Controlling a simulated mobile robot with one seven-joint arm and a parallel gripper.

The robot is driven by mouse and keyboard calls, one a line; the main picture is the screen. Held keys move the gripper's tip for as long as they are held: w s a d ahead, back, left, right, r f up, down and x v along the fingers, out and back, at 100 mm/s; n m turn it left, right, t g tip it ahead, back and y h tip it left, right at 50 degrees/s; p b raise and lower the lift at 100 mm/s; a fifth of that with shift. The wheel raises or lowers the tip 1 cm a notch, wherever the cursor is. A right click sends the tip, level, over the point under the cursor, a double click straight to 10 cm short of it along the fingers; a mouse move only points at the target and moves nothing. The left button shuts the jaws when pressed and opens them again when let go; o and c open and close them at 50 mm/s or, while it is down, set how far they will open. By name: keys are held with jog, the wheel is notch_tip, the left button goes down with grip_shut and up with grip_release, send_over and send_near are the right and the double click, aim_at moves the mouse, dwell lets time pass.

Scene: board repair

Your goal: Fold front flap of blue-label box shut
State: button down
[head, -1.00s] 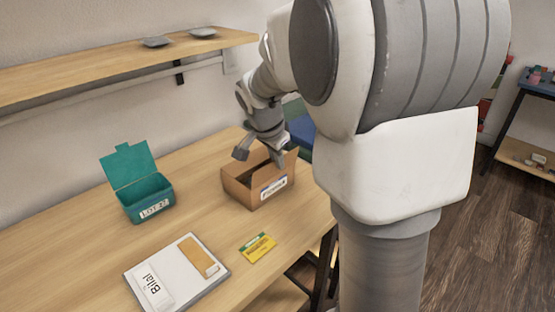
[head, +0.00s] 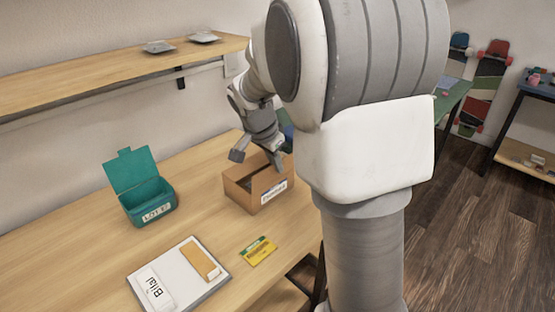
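The cardboard box (head: 240,195) stands on the workbench, its top open as far as I can see. A label with a blue edge (head: 274,191) is on its front side. My gripper (head: 257,158) is above the back part of the box, pointing down, with its two fingers spread apart and nothing seen between them. I cannot tell whether a finger touches the box. The box's right side and some of its flaps are partly hidden by my arm and gripper.
A teal bin (head: 148,202) with its lid up stands left of the box. A wall shelf (head: 110,73) runs above the bench (head: 85,235). Bare bench surrounds the box.

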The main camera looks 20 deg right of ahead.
aim_at(261, 164)
jog(key=w+g+h+p, duration=0.1)
jog(key=g+p, duration=0.1)
jog(key=p, duration=0.1)
jog(key=w+a+n+g+h+p, duration=0.1)
jog(key=g+p, duration=0.1)
jog(key=p, duration=0.2)
jog(key=w+g+h+p, duration=0.1)
jog(key=g+p, duration=0.1)
jog(key=p, duration=0.2)
jog(key=shift+w+a+f+n+g, duration=0.2)
jog(key=shift+w+f+n+g, duration=0.05)
jog(key=shift+n+g, duration=0.05)
jog(key=g, duration=0.1)
jog(key=w+f+g+h, duration=0.1)
jog(key=shift+a+f+n+g+h, duration=0.25)
jog(key=shift+n+g+h, duration=0.05)
jog(key=shift+w+a+f+n+g+h+b, duration=0.15)
jog(key=shift+w+f+n+g+h+b, duration=0.15)
jog(key=shift+f+g+h+b, duration=0.55)
jog(key=shift+w+r+g, duration=0.1)
jog(key=shift+r+g, duration=0.1)
jog(key=shift+g, duration=0.25)
jog(key=shift+b, duration=0.3)
jog(key=c, duration=1.1)
grip_release()
jog(key=shift+o, duration=0.2)
jog(key=shift+r, duration=0.1)
